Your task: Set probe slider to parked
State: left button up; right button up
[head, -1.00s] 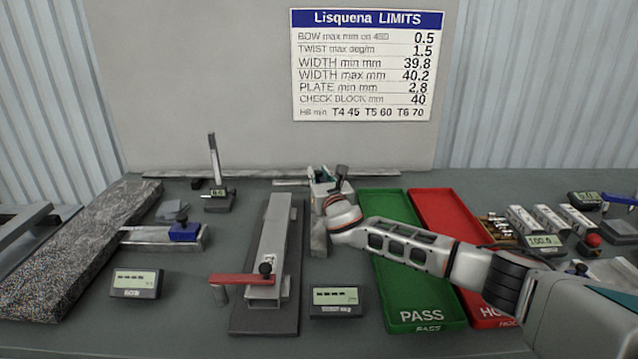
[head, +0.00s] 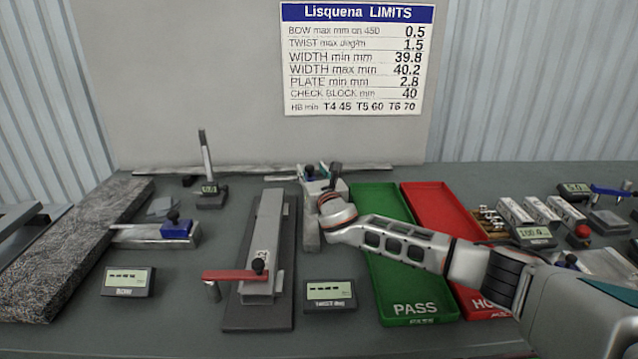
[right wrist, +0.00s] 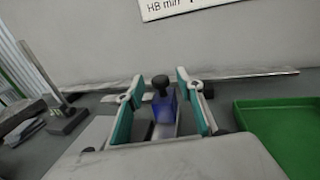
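A blue slider block with a black knob (right wrist: 165,108) sits between the two teal-padded fingers of my right gripper (right wrist: 160,84) in the right wrist view. The fingers are apart, with a gap to the block on either side. In the head view my right gripper (head: 323,178) is at the back middle, beside the knob (head: 309,170); the wrist hides part of the fixture under it. A second blue slider with a black knob (head: 177,228) sits on a metal bar at the left. I cannot tell by label which is the probe slider. My left gripper is out of view.
A clamp fixture with a red lever (head: 235,276) stands in the middle, between the BOW display (head: 129,282) and the TWIST display (head: 330,295). The green PASS tray (head: 410,308) and red tray (head: 430,200) lie under and beside my right arm. A granite block (head: 60,255) is at the left.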

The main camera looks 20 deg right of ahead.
jog(key=s, duration=1)
jog(key=shift+s+a, duration=0.15)
jog(key=shift+a, duration=0.05)
jog(key=shift+r, duration=0.1)
